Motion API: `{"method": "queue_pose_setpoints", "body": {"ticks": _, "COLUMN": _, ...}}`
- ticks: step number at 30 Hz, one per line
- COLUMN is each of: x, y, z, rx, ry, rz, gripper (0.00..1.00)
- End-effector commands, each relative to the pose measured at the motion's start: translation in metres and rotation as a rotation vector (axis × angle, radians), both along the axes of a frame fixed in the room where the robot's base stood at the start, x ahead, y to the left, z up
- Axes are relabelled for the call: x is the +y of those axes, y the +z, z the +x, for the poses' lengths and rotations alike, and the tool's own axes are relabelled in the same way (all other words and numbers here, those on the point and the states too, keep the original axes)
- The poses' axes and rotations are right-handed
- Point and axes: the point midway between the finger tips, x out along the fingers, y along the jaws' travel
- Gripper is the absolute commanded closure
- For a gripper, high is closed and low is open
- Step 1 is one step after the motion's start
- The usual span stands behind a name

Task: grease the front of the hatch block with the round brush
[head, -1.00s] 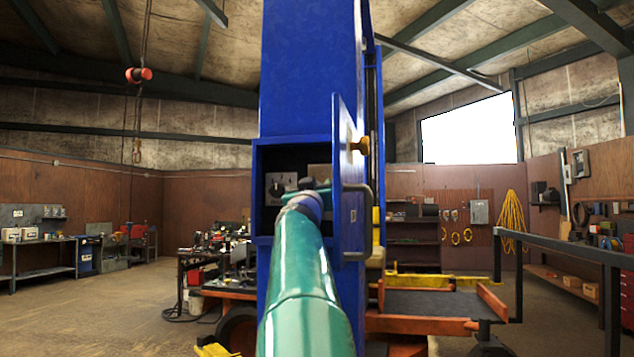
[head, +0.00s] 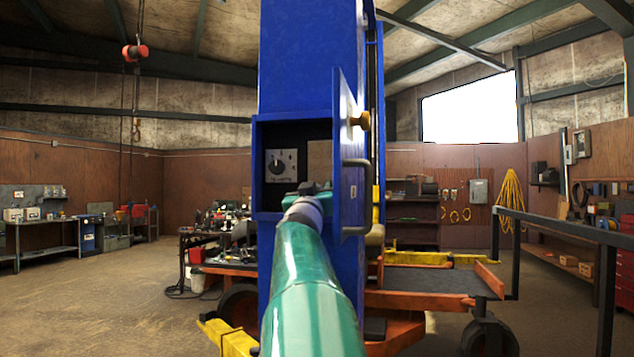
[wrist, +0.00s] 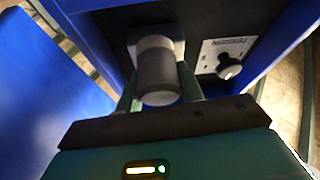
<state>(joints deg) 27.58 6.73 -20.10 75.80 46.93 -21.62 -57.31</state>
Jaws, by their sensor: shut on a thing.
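The blue hatch box (head: 256,165) stands open on the blue column, its door (head: 346,190) swung out to the right. Inside, a tan-grey block (head: 319,158) sits right of a knob panel (head: 283,165). My gripper (head: 308,190) is at the lower part of the opening. In the wrist view my gripper (wrist: 160,92) is shut on a grey cylinder (wrist: 158,72), likely the round brush's handle. Its far end points at the pale block (wrist: 172,36). The bristles are hidden, and I cannot tell whether they touch the block. The knob panel also shows in the wrist view (wrist: 226,56).
An orange and yellow lift (head: 430,285) spreads around the column's foot. A dark railing (head: 560,232) stands at right. Floor at left is clear.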

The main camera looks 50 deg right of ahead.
Motion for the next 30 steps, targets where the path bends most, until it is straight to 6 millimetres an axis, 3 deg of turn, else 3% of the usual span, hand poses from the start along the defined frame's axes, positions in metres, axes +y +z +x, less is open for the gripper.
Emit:
{"method": "queue_pose_setpoints", "body": {"ticks": 4, "x": 0.000, "y": -0.010, "z": 0.000, "rx": 0.002, "ry": 0.000, "rz": 0.001, "gripper": 0.81}}
{"method": "queue_pose_setpoints", "body": {"ticks": 11, "x": 0.003, "y": -0.010, "z": 0.003, "rx": 0.001, "ry": 0.002, "rz": 0.001, "gripper": 0.81}}
{"method": "queue_pose_setpoints", "body": {"ticks": 24, "x": 0.002, "y": 0.022, "z": 0.002, "rx": 0.000, "ry": 0.000, "rz": 0.001, "gripper": 0.81}}
{"method": "queue_pose_setpoints", "body": {"ticks": 30, "x": 0.002, "y": 0.028, "z": 0.002, "rx": -0.001, "ry": 0.000, "rz": 0.000, "gripper": 0.81}}
